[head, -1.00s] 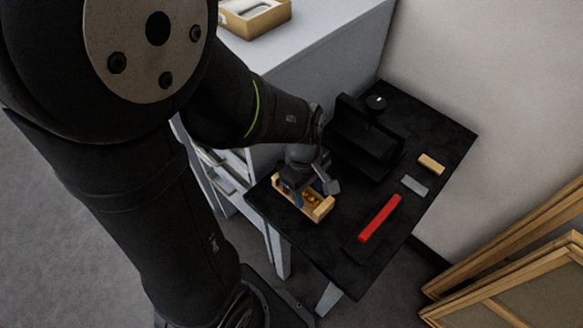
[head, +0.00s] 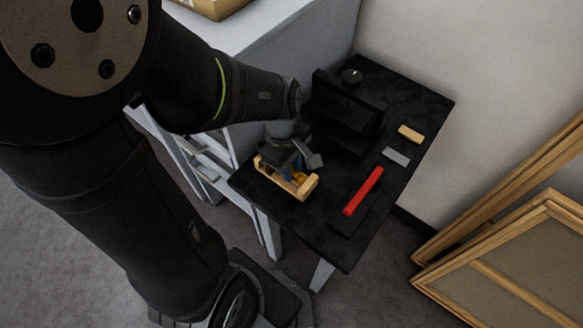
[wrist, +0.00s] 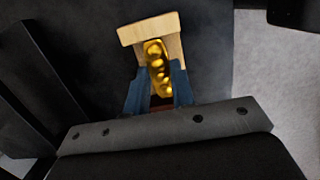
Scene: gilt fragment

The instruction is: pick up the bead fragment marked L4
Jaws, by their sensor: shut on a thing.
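A gold, knobbly bead fragment (wrist: 157,62) lies lengthwise between the blue fingers of my gripper (wrist: 158,88) in the wrist view. My gripper is shut on it. No L4 mark is legible. The fragment is at a small pale wooden tray (wrist: 148,29), whose end wall shows beyond it. I cannot tell whether the fragment is clear of the tray floor. In the head view my gripper (head: 291,172) points down into the wooden tray (head: 308,188), and its wrist hides much of the tray.
The tray stands on a black table (head: 335,235) near its left edge. A black stand (head: 345,115) is close behind my gripper. A red bar (head: 363,191), a grey block (head: 396,156) and a tan block (head: 410,133) lie to the right. Wooden frames (head: 510,255) lean at the wall.

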